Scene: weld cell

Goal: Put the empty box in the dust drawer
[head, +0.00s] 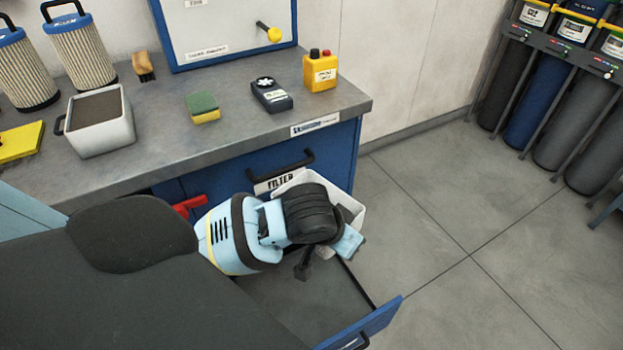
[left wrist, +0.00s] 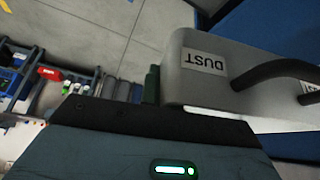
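A pale, open-topped box (head: 350,206) shows partly behind my left arm, over the rear of the open drawer (head: 375,323). In the left wrist view the grey box (left wrist: 205,85) has a DUST label and a black handle. A green finger pad of my left gripper (left wrist: 152,85) lies against its end wall; the other finger is hidden, seemingly inside the wall. The gripper appears shut on the box. In the head view my left gripper (head: 347,243) is mostly hidden by its wrist. Whether the box touches the drawer floor is unclear. My right gripper is out of view.
A grey bin filled with dark material (head: 100,140) stands on the bench (head: 230,150), with filter cartridges, a sponge (head: 203,107), a black meter (head: 271,95) and a yellow device (head: 320,71). A FILTER label (head: 275,182) marks the cabinet front.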

